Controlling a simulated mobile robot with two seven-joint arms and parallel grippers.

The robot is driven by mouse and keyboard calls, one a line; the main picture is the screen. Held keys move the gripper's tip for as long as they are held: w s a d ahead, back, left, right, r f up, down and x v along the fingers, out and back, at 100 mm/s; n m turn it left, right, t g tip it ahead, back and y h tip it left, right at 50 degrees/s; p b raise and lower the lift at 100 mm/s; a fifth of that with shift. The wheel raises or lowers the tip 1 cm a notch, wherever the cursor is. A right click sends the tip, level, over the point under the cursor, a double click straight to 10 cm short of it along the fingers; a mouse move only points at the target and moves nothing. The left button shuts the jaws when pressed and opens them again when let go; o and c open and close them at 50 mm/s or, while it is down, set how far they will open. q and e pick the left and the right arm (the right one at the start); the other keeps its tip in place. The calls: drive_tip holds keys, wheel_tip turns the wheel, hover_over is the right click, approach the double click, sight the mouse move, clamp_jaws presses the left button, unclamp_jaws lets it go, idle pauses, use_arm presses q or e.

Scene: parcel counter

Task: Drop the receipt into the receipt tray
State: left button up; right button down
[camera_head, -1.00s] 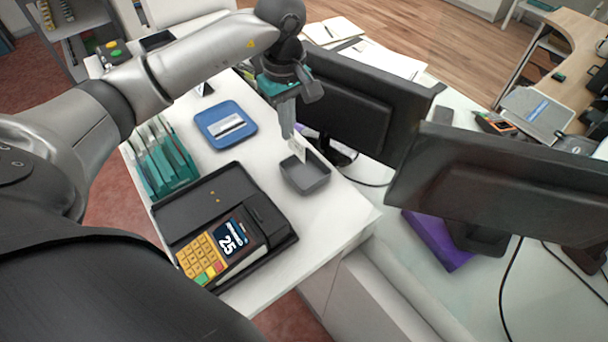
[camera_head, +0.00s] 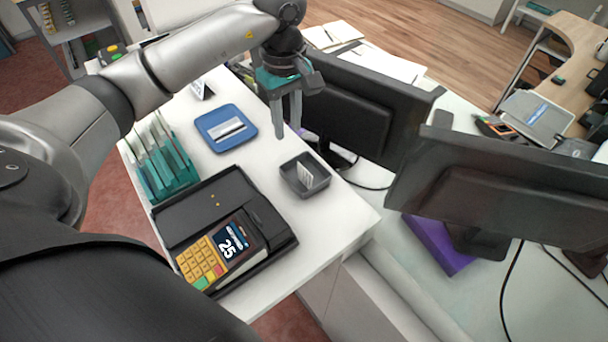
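The receipt (camera_head: 305,174), a small white slip, is inside the dark grey receipt tray (camera_head: 318,188) on the white counter. It looks tilted up against the tray's inner wall. My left gripper (camera_head: 288,132) is above and behind the tray, pointing down. Its two fingers are apart with nothing between them. It is clear of both the receipt and the tray. My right gripper is not in view.
A card terminal (camera_head: 215,255) in a black holder stands at the front left. A blue tray (camera_head: 211,136) with a card and a teal file rack (camera_head: 165,173) stand further left. Monitors (camera_head: 365,104) stand close to the right of my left gripper.

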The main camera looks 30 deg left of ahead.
use_arm(q)
wheel_tip(320, 180, up, 13)
drive_tip(key=p, duration=0.1)
drive_tip(key=shift+r+p, duration=0.2)
drive_tip(key=shift+p, duration=0.2)
idle(0.3)
